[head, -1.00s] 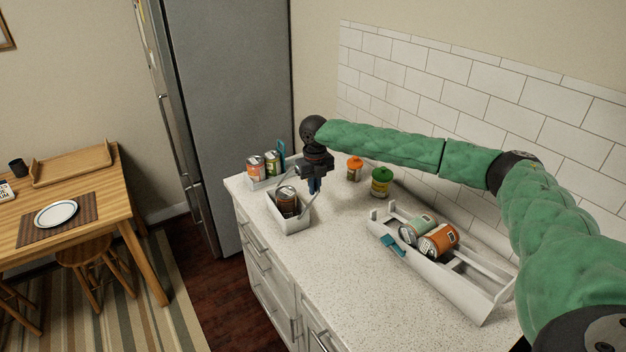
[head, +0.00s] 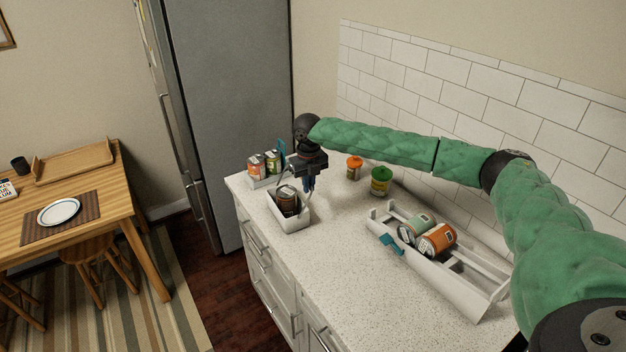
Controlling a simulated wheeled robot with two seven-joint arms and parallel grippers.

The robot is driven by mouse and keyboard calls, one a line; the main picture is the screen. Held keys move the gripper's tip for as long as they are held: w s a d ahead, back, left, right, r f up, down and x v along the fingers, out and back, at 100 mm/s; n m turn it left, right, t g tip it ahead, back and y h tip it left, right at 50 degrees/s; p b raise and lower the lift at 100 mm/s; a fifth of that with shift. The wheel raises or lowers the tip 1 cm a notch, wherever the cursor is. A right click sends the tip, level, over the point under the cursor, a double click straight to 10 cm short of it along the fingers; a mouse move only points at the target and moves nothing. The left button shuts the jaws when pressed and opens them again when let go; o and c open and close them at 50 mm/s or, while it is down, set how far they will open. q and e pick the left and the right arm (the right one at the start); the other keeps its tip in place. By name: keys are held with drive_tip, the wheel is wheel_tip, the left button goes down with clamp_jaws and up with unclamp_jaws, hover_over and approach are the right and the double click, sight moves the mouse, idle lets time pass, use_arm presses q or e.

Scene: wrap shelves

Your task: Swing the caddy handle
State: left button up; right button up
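A small white caddy (head: 292,225) stands near the counter's front left edge, with dark brown-labelled cans (head: 287,201) inside. My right gripper (head: 309,186) points down just above and behind its right side. A thin grey bar, which looks like the caddy's handle, runs up toward the fingers, and the gripper partly hides it. I cannot tell whether the fingers are closed on it. My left gripper is out of view.
Another white caddy with cans (head: 256,167) stands behind. Orange (head: 354,169) and green-lidded (head: 381,182) jars stand near the wall. A long white tray (head: 470,300) with tipped cans lies right. The middle front counter (head: 340,250) is clear.

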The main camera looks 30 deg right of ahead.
drive_tip(key=shift+a+r, duration=0.1)
drive_tip(key=shift+a, duration=0.05)
drive_tip(key=shift+a+r+p, duration=0.25)
drive_tip(key=shift+a+p, duration=0.3)
drive_tip(key=shift+a, duration=0.1)
drive_tip(key=shift+a+r+p, duration=0.2)
drive_tip(key=shift+a+p, duration=0.35)
drive_tip(key=shift+a, duration=0.2)
drive_tip(key=shift+s+a+r+p, duration=0.15)
drive_tip(key=shift+a+p, duration=0.35)
drive_tip(key=shift+a, duration=0.55)
drive_tip(key=o, duration=0.4)
